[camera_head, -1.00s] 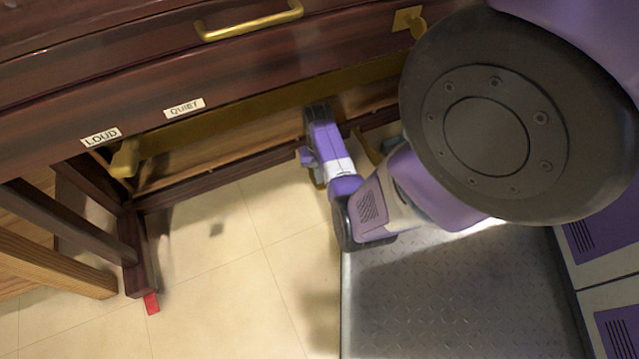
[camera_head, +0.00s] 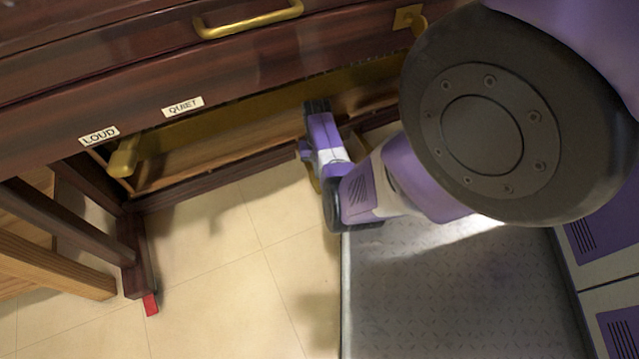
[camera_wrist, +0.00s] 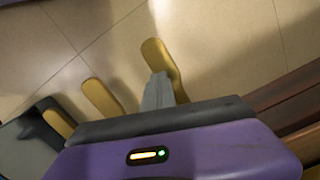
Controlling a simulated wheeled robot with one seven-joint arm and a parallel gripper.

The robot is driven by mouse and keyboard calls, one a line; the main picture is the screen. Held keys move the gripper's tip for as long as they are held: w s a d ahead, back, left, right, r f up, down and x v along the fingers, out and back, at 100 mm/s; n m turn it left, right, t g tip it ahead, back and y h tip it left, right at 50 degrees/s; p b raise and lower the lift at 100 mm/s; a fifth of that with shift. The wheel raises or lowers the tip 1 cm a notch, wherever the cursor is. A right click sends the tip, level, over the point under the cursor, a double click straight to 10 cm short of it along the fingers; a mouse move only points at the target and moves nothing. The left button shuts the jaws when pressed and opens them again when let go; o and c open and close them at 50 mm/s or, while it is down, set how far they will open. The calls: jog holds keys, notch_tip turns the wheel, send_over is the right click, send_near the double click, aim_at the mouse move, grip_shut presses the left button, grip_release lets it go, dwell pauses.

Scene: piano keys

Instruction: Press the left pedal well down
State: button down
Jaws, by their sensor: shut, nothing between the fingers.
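The left pedal (camera_wrist: 163,62) is a long brass-coloured tab, rightmost of the pedals in the wrist view. My gripper (camera_wrist: 158,80) is shut and empty; its grey fingers overlap the pedal's near left side in that view. I cannot tell if they touch it or how far down it is. In the head view my gripper's purple housing (camera_head: 323,138) is under the piano front, and only a sliver of the left pedal (camera_head: 315,182) shows beside it; the fingertips are hidden there.
Two more brass pedals, a middle one (camera_wrist: 102,98) and a far one (camera_wrist: 58,123), lie to the left in the wrist view. The piano front (camera_head: 70,120) overhangs my arm, with LOUD (camera_head: 99,135) and QUIET (camera_head: 182,106) labels.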

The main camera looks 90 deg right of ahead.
notch_tip(320, 180, up, 8)
jog(key=p, duration=0.5)
jog(key=shift+d, duration=0.4)
jog(key=shift+f, duration=0.15)
jog(key=shift+w, duration=0.1)
